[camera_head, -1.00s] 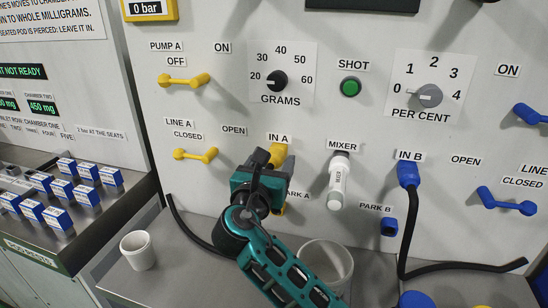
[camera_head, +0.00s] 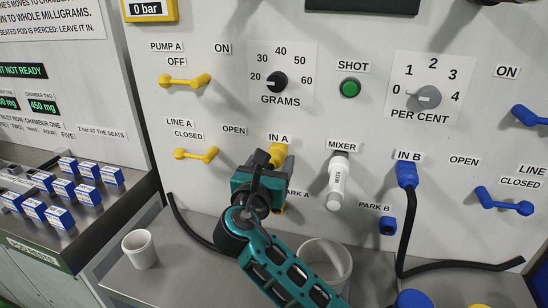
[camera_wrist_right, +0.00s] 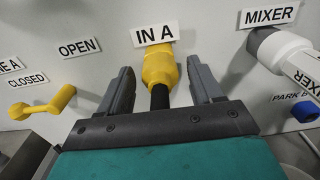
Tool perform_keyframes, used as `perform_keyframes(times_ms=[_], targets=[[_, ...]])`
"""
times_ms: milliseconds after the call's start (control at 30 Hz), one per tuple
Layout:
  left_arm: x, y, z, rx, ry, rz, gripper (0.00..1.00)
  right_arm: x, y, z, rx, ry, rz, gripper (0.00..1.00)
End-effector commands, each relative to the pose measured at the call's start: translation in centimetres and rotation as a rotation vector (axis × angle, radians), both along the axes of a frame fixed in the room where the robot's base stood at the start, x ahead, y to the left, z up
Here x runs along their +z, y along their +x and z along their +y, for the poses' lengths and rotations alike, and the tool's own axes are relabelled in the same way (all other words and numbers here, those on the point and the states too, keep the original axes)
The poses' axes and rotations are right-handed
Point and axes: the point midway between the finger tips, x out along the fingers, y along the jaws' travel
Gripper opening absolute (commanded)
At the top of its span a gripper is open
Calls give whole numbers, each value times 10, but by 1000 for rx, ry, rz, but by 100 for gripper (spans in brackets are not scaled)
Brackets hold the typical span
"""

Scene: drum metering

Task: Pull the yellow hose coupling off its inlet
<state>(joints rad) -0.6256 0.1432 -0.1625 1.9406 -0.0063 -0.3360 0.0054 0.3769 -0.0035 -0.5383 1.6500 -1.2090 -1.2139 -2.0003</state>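The yellow hose coupling (camera_head: 279,152) sits on the panel at the inlet labelled IN A. It also shows in the right wrist view (camera_wrist_right: 159,66), with a black hose running from its lower end. My right gripper (camera_head: 266,162) is at the coupling and partly covers it in the head view. In the right wrist view my right gripper (camera_wrist_right: 160,74) has one grey finger on each side of the coupling's lower part. The fingers are apart, with narrow gaps to the coupling. My left gripper is not in view.
The white mixer nozzle (camera_head: 337,180) is just right of the coupling, and the blue coupling (camera_head: 407,174) is at IN B. The yellow line A handle (camera_head: 196,154) is to the left. A white cup (camera_head: 139,249) and a clear beaker (camera_head: 326,262) stand on the shelf below.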

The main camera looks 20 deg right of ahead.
Motion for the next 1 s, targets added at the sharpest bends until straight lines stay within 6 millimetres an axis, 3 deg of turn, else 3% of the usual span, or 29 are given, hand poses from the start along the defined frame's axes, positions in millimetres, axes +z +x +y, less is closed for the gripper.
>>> perform_keyframes(times_ms=[67,667,1000], targets=[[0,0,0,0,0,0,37,0,0,0,0,0,0,57],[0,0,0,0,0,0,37,0,0,0,0,0,0,0],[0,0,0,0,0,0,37,0,-5,4,1,0,-1,0]])
